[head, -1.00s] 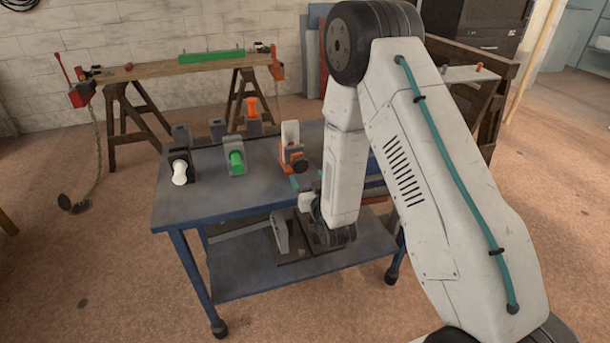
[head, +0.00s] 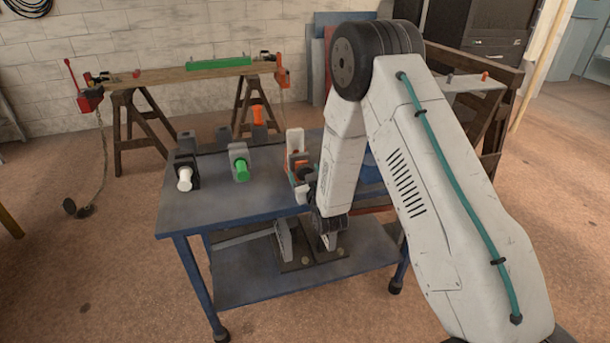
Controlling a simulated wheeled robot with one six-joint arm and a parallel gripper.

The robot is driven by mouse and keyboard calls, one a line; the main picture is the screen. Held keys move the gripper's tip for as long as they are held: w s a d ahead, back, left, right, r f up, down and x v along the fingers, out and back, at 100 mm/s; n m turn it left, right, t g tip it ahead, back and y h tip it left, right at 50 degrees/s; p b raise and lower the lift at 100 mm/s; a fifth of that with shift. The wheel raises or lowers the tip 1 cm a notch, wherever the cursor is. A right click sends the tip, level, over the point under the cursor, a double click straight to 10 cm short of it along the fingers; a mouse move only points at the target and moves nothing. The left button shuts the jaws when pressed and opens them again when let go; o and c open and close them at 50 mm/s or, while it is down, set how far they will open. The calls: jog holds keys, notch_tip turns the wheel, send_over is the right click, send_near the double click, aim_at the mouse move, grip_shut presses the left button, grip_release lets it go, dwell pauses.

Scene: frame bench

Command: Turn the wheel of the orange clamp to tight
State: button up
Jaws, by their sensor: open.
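The orange clamp (head: 291,160) stands on the right part of the blue bench's top, with a pale upright block (head: 295,140) at its back. In the earlier frame a dark round wheel shows on its front; now my gripper is in front of that spot and the wheel is mostly hidden. My gripper (head: 302,176) is open, right at the front of the clamp. I cannot tell whether its fingers touch the wheel or stand around it.
The front left of the top is clear. A wooden trestle (head: 165,76) stands behind.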

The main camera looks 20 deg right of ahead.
jog(key=c, duration=1)
jog(key=shift+o, duration=0.2)
jog(key=shift+m, duration=3)
jog(key=o, duration=1)
jog(key=shift+c, duration=0.2)
jog(key=shift+s, duration=0.1)
